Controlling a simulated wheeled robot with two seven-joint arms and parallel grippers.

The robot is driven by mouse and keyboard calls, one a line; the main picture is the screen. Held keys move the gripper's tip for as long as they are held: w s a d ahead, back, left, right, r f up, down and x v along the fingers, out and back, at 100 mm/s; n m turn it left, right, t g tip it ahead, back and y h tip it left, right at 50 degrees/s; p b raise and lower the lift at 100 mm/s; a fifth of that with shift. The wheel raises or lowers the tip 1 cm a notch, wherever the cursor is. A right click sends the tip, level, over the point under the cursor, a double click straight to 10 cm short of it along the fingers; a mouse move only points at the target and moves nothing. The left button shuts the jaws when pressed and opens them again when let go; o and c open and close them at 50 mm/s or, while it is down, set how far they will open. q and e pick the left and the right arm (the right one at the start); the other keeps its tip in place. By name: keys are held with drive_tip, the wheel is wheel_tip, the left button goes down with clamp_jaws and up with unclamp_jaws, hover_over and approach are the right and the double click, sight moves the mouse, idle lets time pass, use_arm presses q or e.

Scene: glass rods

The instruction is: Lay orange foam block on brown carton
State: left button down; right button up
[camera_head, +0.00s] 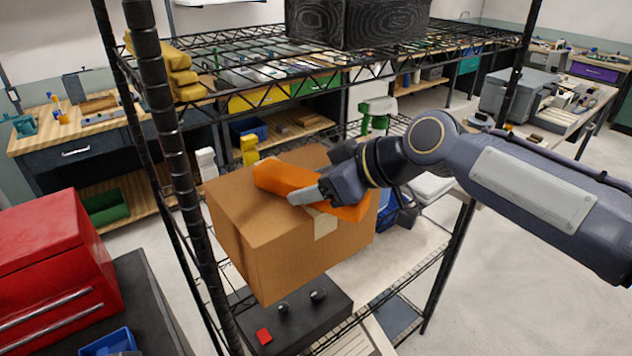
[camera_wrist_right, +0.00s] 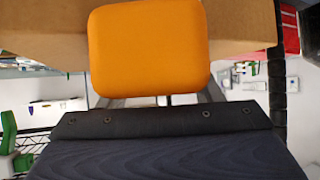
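The orange foam block (camera_head: 283,179) is a long block lying slantwise over the top of the brown carton (camera_head: 293,258), its right end reaching past the carton's near top edge. I cannot tell whether it rests on the carton or is just above it. My right gripper (camera_head: 305,196) reaches in from the right, with a grey finger against the block's near side. In the right wrist view the block's orange end (camera_wrist_right: 150,50) fills the space at the fingers and hides most of them, with the carton (camera_wrist_right: 240,25) behind. My left gripper is out of view.
A red toolbox (camera_head: 50,265) stands at the left.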

drive_tip(key=shift+o, duration=0.6)
drive_tip(key=shift+r, duration=0.1)
drive_tip(key=b+v, duration=0.2)
drive_tip(key=v, duration=1)
drive_tip(key=s+d+f+m+h, duration=0.2)
drive_tip(key=s+f, duration=0.4)
drive_tip(key=f, duration=0.3)
drive_tip(key=s+d+f+m+h, duration=0.1)
drive_tip(key=s+d+f+m, duration=0.4)
drive_tip(key=f+m, duration=0.2)
drive_tip(key=s+d+f+m+h, duration=0.2)
drive_tip(key=s+d+f+m, duration=0.2)
drive_tip(key=f, duration=0.7)
drive_tip(key=s, duration=0.2)
drive_tip(key=shift+s+f+h, duration=0.3)
drive_tip(key=shift+f, duration=0.05)
